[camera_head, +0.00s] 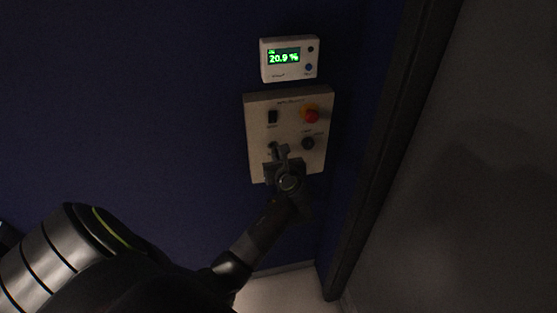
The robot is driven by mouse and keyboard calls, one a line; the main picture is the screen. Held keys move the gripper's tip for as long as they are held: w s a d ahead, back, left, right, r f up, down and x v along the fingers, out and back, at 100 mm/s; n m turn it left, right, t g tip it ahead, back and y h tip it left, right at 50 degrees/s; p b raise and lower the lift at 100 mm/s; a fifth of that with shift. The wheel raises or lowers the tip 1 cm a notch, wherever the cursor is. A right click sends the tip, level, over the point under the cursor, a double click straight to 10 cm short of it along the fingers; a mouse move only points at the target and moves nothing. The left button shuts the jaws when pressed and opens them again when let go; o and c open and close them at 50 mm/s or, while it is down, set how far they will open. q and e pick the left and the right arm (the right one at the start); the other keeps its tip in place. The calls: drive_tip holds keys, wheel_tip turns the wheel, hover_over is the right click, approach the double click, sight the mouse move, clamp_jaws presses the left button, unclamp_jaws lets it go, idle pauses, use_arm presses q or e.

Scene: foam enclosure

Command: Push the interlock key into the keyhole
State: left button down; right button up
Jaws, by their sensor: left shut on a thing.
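A pale control panel (290,105) is fixed to the dark blue wall. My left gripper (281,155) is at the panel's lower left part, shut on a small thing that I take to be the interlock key. The gripper covers most of the key, and I cannot make out its shape. A small dark spot at the fingertips is where the keyhole seems to be; I cannot tell whether the key is in it or in front of it. My right gripper is not in view.
The panel also bears a black rocker switch (272,117), a red button (311,115) and a dark round knob (308,144). A white meter (290,73) reading 20.9 % hangs above. A dark frame post (388,150) stands to the right. The wall to the left is bare.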

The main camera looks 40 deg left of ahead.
use_arm(q)
drive_tip(key=shift+w+a, duration=0.75)
drive_tip(key=shift+a, duration=0.15)
drive_tip(key=c, duration=1.5)
unclamp_jaws()
drive_tip(key=shift+o, duration=0.2)
drive_tip(key=shift+s+d+r, duration=0.1)
drive_tip(key=shift+s+d, duration=0.2)
drive_tip(key=shift+d, duration=0.15)
drive_tip(key=b+v, duration=0.2)
drive_tip(key=v, duration=0.9)
drive_tip(key=shift+b, duration=0.3)
